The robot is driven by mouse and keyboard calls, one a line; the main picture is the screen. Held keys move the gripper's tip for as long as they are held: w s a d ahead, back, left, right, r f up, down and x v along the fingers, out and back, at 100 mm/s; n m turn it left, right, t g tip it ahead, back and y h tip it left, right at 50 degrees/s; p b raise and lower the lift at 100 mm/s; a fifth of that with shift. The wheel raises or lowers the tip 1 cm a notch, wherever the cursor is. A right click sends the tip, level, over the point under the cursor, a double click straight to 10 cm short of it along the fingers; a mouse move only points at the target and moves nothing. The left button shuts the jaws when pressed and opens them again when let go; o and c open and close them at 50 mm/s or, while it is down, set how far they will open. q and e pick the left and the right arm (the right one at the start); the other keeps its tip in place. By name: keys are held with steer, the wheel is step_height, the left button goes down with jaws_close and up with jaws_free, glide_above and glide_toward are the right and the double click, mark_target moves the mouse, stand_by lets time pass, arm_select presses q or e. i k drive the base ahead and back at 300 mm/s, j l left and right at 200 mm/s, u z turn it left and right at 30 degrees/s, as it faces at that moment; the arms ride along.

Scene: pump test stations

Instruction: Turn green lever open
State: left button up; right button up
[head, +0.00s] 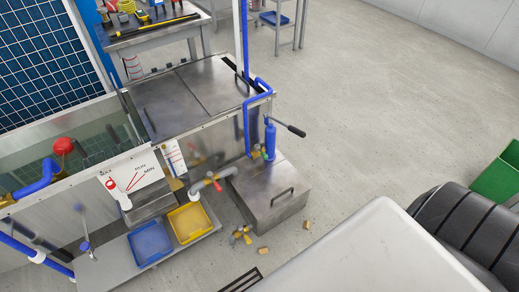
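I cannot clearly make out a green lever. A small green and yellow fitting (257,151) sits at the foot of the blue vertical pipe, at the right end of the metal test station; it is too small to tell whether it is a lever or how it is turned. Beside it, a blue cylinder (270,138) carries a lever with a black grip (296,131) that points right. A grey pipe with a valve (211,181) with orange-red on it sticks out of the station's front. Neither of my grippers shows in the head view.
A blue tray (150,243) and a yellow tray (189,222) sit on a low shelf. A metal box (272,192) stands on the floor, with loose fittings (241,235) nearby. A green container (497,181) is at the right edge. Open floor (380,110) lies right of the station.

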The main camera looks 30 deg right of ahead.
mark_target(257, 147)
steer(key=l, duration=3)
steer(key=z, duration=0.05)
